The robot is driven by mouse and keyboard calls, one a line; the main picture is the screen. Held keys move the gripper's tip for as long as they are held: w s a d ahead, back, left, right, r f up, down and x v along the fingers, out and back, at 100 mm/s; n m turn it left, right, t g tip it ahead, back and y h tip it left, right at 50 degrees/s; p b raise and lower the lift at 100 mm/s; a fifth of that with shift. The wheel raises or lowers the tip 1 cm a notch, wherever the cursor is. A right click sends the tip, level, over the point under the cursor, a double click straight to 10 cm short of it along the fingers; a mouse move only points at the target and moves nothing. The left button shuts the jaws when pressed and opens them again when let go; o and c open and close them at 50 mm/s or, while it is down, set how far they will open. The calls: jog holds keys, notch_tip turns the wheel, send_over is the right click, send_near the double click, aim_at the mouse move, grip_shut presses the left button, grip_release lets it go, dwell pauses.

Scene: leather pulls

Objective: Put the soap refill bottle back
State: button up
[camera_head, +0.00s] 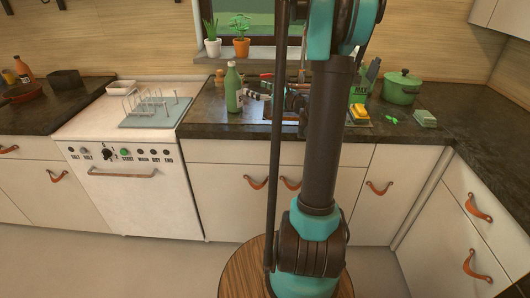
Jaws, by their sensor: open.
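A green bottle with a pale cap (233,88), which looks like the soap refill bottle, stands upright on the dark counter left of the sink. My gripper (252,95) appears as a small dark and light shape just right of the bottle. It is open, with no object seen between its fingers. Whether it touches the bottle cannot be told. My own arm hides much of the sink area and part of the gripper.
A white appliance (128,155) with a wire rack (153,106) on top stands left. Potted plants (241,46) line the sill. The floor in front is clear.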

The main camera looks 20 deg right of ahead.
jog(key=s+d+r+m+t+h, duration=0.1)
jog(key=d+r+m+t+h, duration=0.3)
jog(key=m, duration=0.4)
jog(key=d+r+m+t+h, duration=0.1)
jog(key=d+r+m+h, duration=0.15)
jog(key=m+h, duration=0.5)
jog(key=s+d+f+m+g+h, duration=0.35)
jog(key=s+f+m, duration=0.3)
jog(key=m, duration=0.85)
jog(key=s+a+f+m+g+y, duration=0.2)
jog(key=s+a+f+m+g, duration=0.4)
jog(key=s+f, duration=0.4)
jog(key=s+a+f+m+g+y, duration=0.2)
jog(key=s+a+f+m+g, duration=0.4)
jog(key=s+f, duration=0.4)
jog(key=s+a, duration=0.1)
jog(key=s, duration=0.4)
jog(key=shift+a+f, duration=0.15)
jog(key=shift+a, duration=0.25)
jog(key=shift+c, duration=0.4)
